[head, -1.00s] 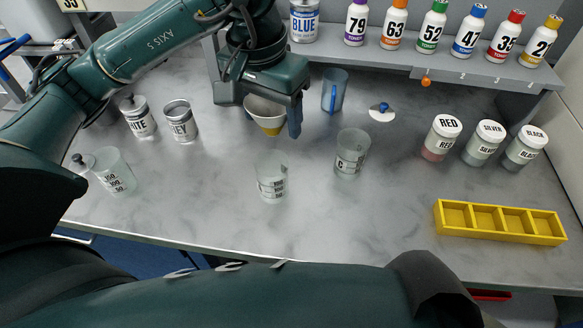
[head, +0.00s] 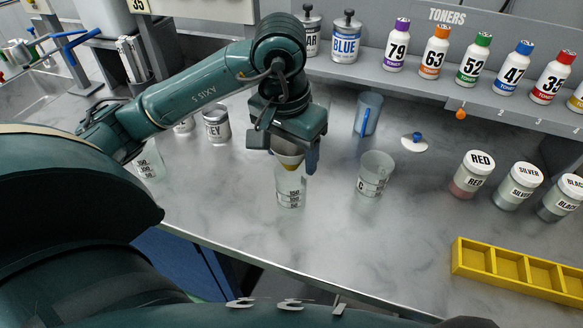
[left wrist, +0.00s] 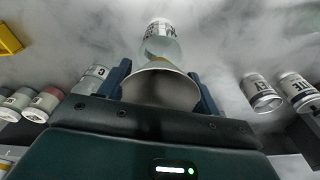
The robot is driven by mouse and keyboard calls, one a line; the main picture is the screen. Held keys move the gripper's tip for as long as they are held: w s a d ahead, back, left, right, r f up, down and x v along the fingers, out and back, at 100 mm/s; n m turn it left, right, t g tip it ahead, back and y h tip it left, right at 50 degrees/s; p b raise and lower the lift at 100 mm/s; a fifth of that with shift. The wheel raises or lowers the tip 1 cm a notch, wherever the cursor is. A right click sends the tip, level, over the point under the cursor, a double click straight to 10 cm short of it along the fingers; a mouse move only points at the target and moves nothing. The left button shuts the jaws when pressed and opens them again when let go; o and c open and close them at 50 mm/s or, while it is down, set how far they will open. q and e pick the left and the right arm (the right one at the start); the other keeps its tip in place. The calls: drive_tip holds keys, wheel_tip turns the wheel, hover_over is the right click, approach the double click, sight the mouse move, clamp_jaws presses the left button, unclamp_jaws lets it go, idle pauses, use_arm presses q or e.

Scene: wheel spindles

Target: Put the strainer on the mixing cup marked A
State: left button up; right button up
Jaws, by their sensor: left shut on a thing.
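The strainer is a white cone with a yellow tip (head: 288,161); in the left wrist view its wide mouth (left wrist: 160,90) sits between my fingers. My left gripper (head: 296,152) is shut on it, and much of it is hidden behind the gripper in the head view. A clear mixing cup (head: 291,190) with volume marks stands upright just below the strainer's tip. In the left wrist view this cup (left wrist: 161,42) shows behind the tip. Its letter is not readable. I cannot tell whether strainer and cup touch. Another clear cup, marked C (head: 375,174), stands to the right. My right gripper is out of view.
A blue-tinted cup (head: 368,113) and a white disc with a blue knob (head: 415,142) stand behind. RED (head: 471,175), SILVER and BLACK jars and a yellow divided tray (head: 520,272) are at right. Another clear cup (head: 150,164) is at left. The front middle is clear.

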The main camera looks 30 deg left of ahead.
sight(291, 168)
use_arm(q)
wheel_tip(291, 168, down, 4)
drive_tip(key=shift+f, duration=0.1)
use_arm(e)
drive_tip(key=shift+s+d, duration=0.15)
use_arm(q)
drive_tip(key=shift+f+b, duration=0.35)
drive_tip(key=shift+b, duration=0.05)
drive_tip(key=shift+f+b, duration=0.25)
drive_tip(key=shift+b, duration=0.1)
drive_tip(key=o, duration=1)
drive_tip(key=shift+c, duration=0.2)
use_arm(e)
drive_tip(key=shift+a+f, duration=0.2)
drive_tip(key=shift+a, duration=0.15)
use_arm(q)
drive_tip(key=shift+r, duration=0.1)
